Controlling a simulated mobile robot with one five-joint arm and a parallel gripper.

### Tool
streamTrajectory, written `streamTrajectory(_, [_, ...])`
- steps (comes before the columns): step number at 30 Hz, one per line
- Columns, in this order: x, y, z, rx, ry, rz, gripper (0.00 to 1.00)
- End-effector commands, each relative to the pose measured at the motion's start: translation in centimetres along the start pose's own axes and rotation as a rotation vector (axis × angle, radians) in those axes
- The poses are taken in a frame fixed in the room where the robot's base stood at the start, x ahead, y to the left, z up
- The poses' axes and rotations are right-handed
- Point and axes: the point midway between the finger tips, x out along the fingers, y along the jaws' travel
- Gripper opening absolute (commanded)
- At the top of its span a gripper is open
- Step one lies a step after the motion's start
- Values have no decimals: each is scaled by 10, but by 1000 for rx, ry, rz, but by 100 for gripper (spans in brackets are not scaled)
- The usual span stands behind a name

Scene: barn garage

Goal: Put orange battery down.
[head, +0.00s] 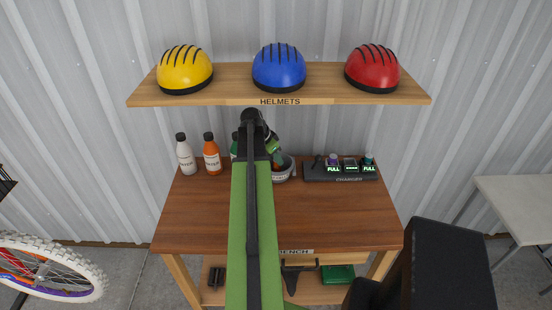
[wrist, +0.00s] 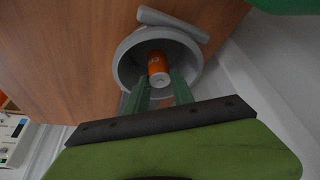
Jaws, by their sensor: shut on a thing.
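The orange battery (wrist: 155,62) has an orange body and a pale end. It is between the tips of my gripper's green fingers (wrist: 159,85) in the wrist view, and the gripper is shut on it. A round grey bowl (wrist: 126,66) surrounds the battery in that view. I cannot tell whether the battery touches the bowl's floor. In the head view my gripper (head: 262,146) is over the back of the wooden bench (head: 330,215), at the grey bowl (head: 289,172).
A charger (head: 341,176) with several slots and "FULL" displays stands right of the bowl. A white bottle (head: 186,156) and an orange bottle (head: 212,157) stand at the left. A shelf (head: 220,88) with three helmets is above. The bench front is clear.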

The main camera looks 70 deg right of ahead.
Motion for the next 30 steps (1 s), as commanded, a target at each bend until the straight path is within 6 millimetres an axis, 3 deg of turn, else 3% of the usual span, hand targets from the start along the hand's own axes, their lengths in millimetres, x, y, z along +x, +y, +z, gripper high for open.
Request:
streamTrajectory(17, [11, 0, 4, 1, 1, 0, 0])
streamTrajectory(18, [11, 0, 4, 1, 1, 0, 34])
streamTrajectory(21, [11, 0, 4, 1, 1, 1, 47])
streamTrajectory(22, [11, 0, 4, 1, 1, 1, 51])
streamTrajectory(30, [10, 0, 4, 1, 1, 1, 51])
